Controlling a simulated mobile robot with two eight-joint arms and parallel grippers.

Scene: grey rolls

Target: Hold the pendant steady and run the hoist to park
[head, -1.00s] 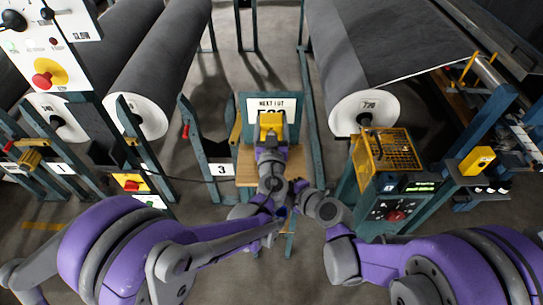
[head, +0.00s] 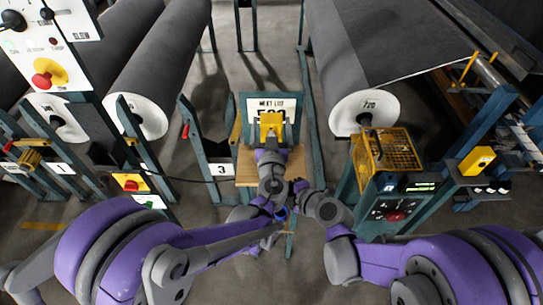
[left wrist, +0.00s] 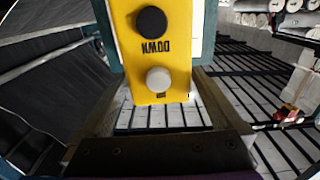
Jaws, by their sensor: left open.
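The yellow pendant (head: 271,121) hangs in front of the white sign board in the middle of the head view. In the left wrist view the pendant (left wrist: 158,40) fills the upper middle, with a black button, a white button and the word DOWN upside down. My left gripper (head: 271,139) is at the pendant's near side. Its two fingers are open, one to each side of the pendant in the left wrist view; I cannot tell whether they touch it. My right arm ends close to the left wrist, and its fingers (head: 299,186) are small and unclear.
A sign board (head: 287,104) stands behind the pendant, above a wooden ledge (head: 246,172). Grey rolls (head: 158,70) lie at left, and another roll (head: 345,65) at right. A control box (head: 397,205) with a yellow cage (head: 388,152) stands at right. A panel with a red button (head: 48,74) is at left.

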